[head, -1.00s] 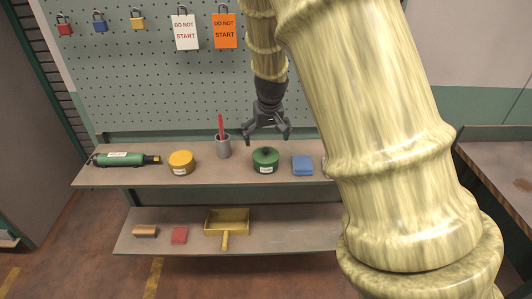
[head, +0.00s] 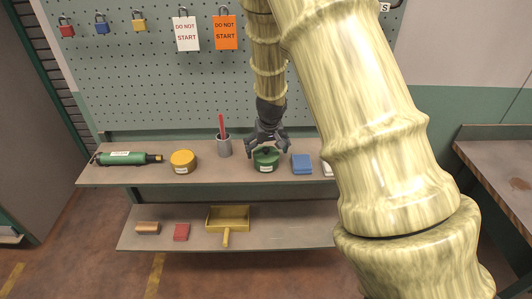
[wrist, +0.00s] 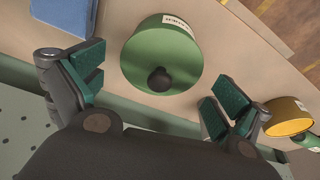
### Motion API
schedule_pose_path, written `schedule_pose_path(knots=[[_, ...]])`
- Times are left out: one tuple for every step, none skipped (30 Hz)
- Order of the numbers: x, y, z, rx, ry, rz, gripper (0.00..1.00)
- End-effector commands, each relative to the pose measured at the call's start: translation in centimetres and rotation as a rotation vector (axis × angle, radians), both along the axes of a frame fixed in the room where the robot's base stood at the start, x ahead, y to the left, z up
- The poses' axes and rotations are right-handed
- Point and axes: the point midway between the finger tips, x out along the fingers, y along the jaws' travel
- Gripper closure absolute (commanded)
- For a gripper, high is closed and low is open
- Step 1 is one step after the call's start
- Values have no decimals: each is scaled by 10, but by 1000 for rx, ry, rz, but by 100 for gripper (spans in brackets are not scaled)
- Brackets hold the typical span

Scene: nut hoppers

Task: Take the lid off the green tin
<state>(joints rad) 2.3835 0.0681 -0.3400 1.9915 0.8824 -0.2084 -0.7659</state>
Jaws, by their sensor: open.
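The green tin (head: 265,166) stands upright on the upper shelf with its lid (wrist: 150,52) on. The lid is green with a dark round knob (wrist: 160,80) in the middle. The tin's white label shows at its front. My gripper (head: 267,149) is open and points down right over the tin. In the wrist view my gripper (wrist: 150,93) has its two green-padded fingers spread on either side of the knob, with clear gaps to the lid. In the head view the gripper partly hides the lid and knob.
On the upper shelf (head: 130,175), a yellow tin (head: 183,162) and a grey cup (head: 224,147) with a red item stand left of the green tin. Blue folded cloths (head: 302,164) lie close on its right. The pegboard (head: 160,90) rises behind.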

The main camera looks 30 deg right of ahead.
Motion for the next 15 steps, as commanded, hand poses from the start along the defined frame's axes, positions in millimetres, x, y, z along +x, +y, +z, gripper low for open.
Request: schedule_pose_path(knots=[[0,0,0,0,0,0,0],[0,0,0,0,0,0,0],[0,0,0,0,0,0,0],[0,0,0,0,0,0,0],[0,0,0,0,0,0,4],[0,0,0,0,0,0,11],[0,0,0,0,0,0,16],[0,0,0,0,0,0,22],[0,0,0,0,0,0,29],[0,0,0,0,0,0,35],[0,0,0,0,0,0,40],[0,0,0,0,0,0,47],[0,0,0,0,0,0,53],[0,0,0,0,0,0,58],[0,0,0,0,0,0,66]])
